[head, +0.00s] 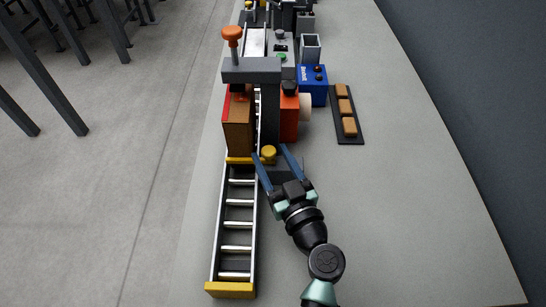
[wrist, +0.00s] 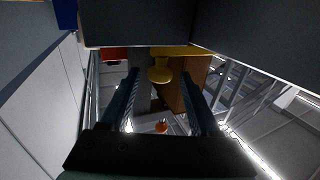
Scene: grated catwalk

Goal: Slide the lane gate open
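The lane gate (head: 238,161) shows in the head view as a yellow bar across the roller lane (head: 238,215), just in front of a brown box (head: 238,138). A round yellow knob (head: 268,153) stands at the gate's right end, beside the lane. My gripper (head: 270,149) is open, its two blue fingers on either side of the knob. In the wrist view the knob (wrist: 160,73) lies between the spread fingers (wrist: 162,95), with a gap visible on both sides. A yellow strip shows beyond it. I cannot tell whether the fingertips reach the knob's depth.
A dark tray (head: 347,115) holds brown blocks. The tabletop at right (head: 420,190) is clear.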

